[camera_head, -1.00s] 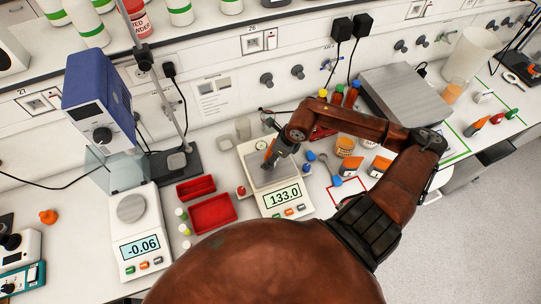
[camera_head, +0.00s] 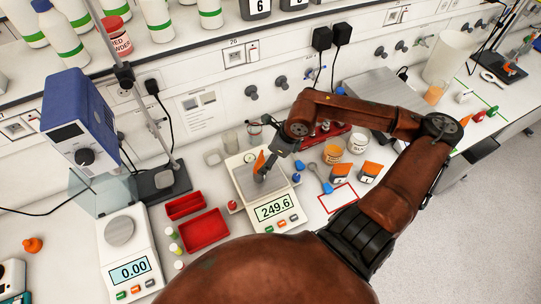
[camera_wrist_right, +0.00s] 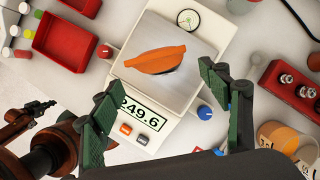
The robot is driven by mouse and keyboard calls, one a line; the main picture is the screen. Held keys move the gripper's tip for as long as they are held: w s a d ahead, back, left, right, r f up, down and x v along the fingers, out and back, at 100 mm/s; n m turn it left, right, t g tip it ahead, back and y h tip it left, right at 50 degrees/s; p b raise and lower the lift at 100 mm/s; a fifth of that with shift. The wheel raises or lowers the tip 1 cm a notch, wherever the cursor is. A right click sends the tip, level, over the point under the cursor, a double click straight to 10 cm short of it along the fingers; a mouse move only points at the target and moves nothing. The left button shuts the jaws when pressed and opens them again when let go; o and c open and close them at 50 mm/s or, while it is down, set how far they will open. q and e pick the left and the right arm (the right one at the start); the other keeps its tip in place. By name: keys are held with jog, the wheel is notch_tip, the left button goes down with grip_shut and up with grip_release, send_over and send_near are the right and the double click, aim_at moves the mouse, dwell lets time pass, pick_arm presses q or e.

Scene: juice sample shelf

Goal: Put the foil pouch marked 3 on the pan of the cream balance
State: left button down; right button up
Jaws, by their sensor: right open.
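The cream balance (camera_head: 292,199) stands mid-bench and reads 249.6. An orange foil pouch (camera_head: 259,162) rests on its square pan (camera_head: 246,182); in the wrist view the pouch (camera_wrist_right: 155,61) lies across the pan's middle. Its number does not show. My right gripper (camera_head: 269,167) is open over the near part of the pan. In the wrist view its fingers (camera_wrist_right: 160,76) are wide apart with nothing between them, and the pouch is just beyond the tips. Two more orange pouches (camera_head: 340,174) (camera_head: 369,171) stand to the right.
A white balance (camera_head: 111,258) reading 0.00 stands at left. Red trays (camera_head: 204,230) lie between the balances. The shelf (camera_head: 200,50) runs behind.

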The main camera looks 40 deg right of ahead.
jog(key=shift+v, duration=1.6)
